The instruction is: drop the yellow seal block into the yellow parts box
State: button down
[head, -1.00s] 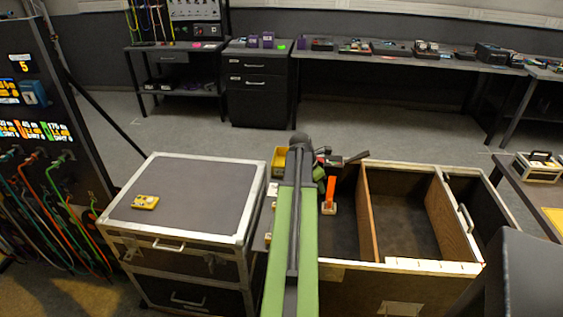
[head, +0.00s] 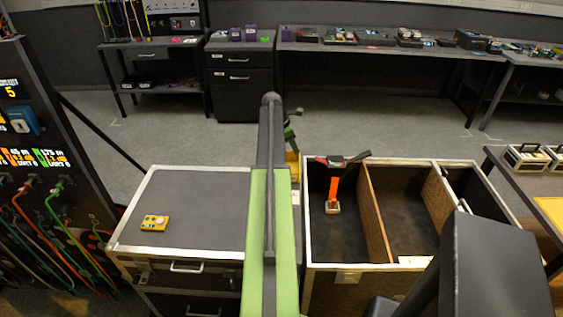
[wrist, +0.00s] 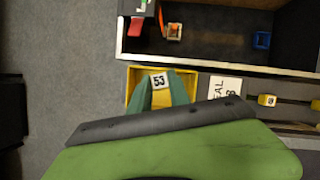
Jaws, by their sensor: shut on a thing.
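The yellow parts box (wrist: 132,84) lies below my gripper in the wrist view, its yellow rim showing around the fingers. My gripper (wrist: 158,84) has its green fingers closed on the yellow seal block (wrist: 158,81), whose white face reads 53. The block shows over the box's interior; its height above the box floor cannot be told. In the head view my arm hides most of the box, with a yellow sliver (head: 293,166) beside it. The block cannot be made out there.
A divided open case (head: 376,215) stands right of my arm, with an orange-handled tool (head: 333,190) inside. A closed grey case (head: 195,208) with a yellow device (head: 154,222) stands left. Another small yellow block (wrist: 267,100) sits right of a label card (wrist: 224,90).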

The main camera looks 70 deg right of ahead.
jog(key=shift+w+d+r, duration=0.15)
jog(key=shift+w, duration=0.35)
notch_tip(320, 180, down, 6)
jog(key=b, duration=0.6)
jog(key=shift+s, duration=0.1)
jog(key=c, duration=1.1)
grip_release()
jog(key=shift+c, duration=0.2)
jog(key=p+v, duration=1.6)
jog(key=v, duration=0.1)
jog(key=shift+r, duration=0.2)
